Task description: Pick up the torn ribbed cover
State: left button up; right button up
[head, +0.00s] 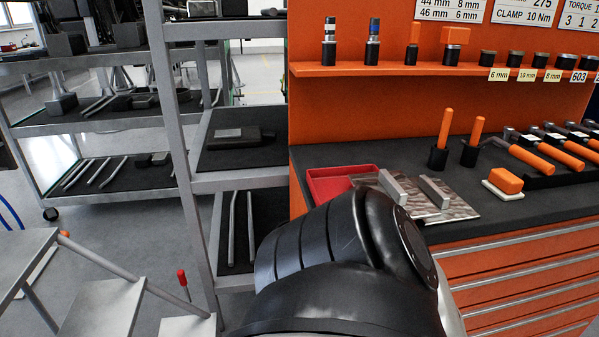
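A thin silvery sheet (455,208) with a mottled surface and two raised grey bars lies on the dark bench top. It fits a ribbed cover; I cannot make out a tear at this size. The bars stand side by side and slant the same way. The sheet's left end is close to a red tray (330,187); I cannot tell whether it overlaps the tray. A large black part of my own arm fills the lower middle and hides the sheet's near edge. I see no fingertips of either gripper.
An orange block on a white base (503,183) and upright orange-handled tools (443,140) stand right of and behind the sheet. An orange shelf (400,69) carries sockets above. A grey rack (205,180) stands left of the bench, and steps (100,305) stand lower left.

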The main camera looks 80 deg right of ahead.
aim_at(395, 185)
jog(key=k, duration=1.15)
jog(key=z, duration=0.4)
